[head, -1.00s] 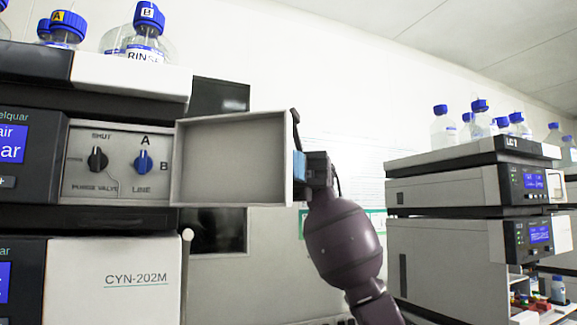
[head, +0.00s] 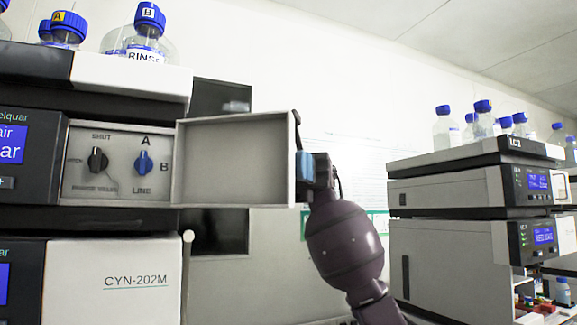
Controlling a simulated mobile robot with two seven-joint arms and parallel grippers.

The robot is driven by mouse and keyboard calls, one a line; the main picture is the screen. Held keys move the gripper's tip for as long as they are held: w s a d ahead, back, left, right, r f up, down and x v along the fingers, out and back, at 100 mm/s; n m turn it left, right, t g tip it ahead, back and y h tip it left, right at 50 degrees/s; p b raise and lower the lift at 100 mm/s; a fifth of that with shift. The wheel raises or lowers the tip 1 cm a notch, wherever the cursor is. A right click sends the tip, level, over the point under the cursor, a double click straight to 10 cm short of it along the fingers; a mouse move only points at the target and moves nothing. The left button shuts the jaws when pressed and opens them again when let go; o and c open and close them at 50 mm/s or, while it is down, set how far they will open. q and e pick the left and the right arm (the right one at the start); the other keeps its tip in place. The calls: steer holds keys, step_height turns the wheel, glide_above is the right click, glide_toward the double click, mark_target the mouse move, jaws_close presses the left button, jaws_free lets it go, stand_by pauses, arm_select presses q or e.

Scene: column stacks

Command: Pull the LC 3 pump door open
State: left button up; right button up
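The pump door (head: 235,160) is a pale grey panel, hinged at its left edge and swung wide open to the right. Its inner side faces me. Behind it the pump's recess (head: 118,190) shows a black knob (head: 97,160) and a blue knob (head: 144,162). My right gripper (head: 304,166) is at the door's free right edge, with a blue fingertip pad against or just beside that edge. The door hides part of the fingers, so I cannot tell whether they are closed on it. My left gripper is not in view.
Capped bottles (head: 147,40) stand on top of the near stack. A lower module (head: 110,280) marked CYN-202M sits under the pump. Another stack (head: 450,190) stands at the right, with bottles on it. A pale wall lies behind my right arm.

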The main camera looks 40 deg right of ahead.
steer(key=shift+d, duration=0.1)
steer(key=v, duration=1)
steer(key=shift+w+d+b, duration=0.2)
steer(key=shift+w+b, duration=0.05)
steer(key=shift+b, duration=0.1)
